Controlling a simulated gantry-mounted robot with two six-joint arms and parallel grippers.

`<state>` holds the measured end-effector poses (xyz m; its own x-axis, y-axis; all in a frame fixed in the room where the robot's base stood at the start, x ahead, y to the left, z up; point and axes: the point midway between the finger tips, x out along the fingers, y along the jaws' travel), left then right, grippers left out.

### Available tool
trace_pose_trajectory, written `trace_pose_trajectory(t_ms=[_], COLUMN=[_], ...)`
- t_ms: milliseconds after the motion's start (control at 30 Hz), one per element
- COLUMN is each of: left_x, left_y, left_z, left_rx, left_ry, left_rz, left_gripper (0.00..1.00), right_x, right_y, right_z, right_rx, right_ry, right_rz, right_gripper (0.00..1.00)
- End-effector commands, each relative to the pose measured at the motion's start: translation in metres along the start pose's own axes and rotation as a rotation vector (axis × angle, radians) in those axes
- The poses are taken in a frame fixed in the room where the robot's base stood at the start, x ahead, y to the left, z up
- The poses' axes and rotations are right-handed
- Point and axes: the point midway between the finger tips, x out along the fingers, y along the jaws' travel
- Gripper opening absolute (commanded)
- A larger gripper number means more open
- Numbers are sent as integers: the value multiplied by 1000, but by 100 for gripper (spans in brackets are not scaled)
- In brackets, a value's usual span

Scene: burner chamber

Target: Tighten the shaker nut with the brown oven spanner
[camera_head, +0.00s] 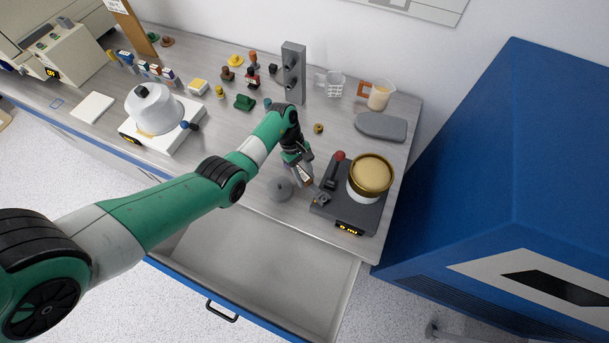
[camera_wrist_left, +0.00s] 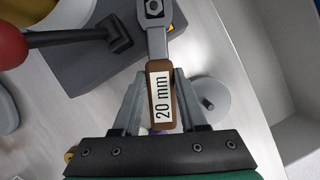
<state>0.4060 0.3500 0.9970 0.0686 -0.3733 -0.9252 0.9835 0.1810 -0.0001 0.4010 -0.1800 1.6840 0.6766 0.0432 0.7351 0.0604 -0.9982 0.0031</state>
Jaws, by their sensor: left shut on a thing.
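My left gripper (camera_head: 303,176) reaches over the bench from the left and is shut on the brown oven spanner (camera_wrist_left: 153,118). The spanner's handle bears a white "20 mm" label and its grey metal head points away from the fingers. In the left wrist view the head surrounds a hexagonal nut (camera_wrist_left: 154,8) at the corner of the shaker; I cannot tell how fully it is seated. The dark shaker (camera_head: 341,207) has a lever with a red knob (camera_head: 340,156), a lit display and a gold-topped round pan (camera_head: 370,173). My right gripper is in neither view.
A grey disc (camera_head: 280,188) lies left of the shaker. Behind stand a grey post (camera_head: 292,72), a small brass ring (camera_head: 318,128) and a grey slab (camera_head: 381,127). An open drawer (camera_head: 262,275) juts out below. A blue cabinet (camera_head: 490,170) bounds the right side.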

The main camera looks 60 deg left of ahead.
Motion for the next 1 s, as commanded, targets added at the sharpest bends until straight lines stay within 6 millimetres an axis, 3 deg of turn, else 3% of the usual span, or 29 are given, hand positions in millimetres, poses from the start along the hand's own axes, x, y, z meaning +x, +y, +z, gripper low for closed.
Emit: trace_pose_trajectory(t_ms=[1000], left_x=[0], left_y=[15], left_z=[1], left_rx=[151], left_ry=[1], left_rz=[-61], left_gripper=[0], right_x=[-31], right_y=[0], right_z=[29], right_rx=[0], right_ry=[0], right_rz=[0], right_gripper=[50])
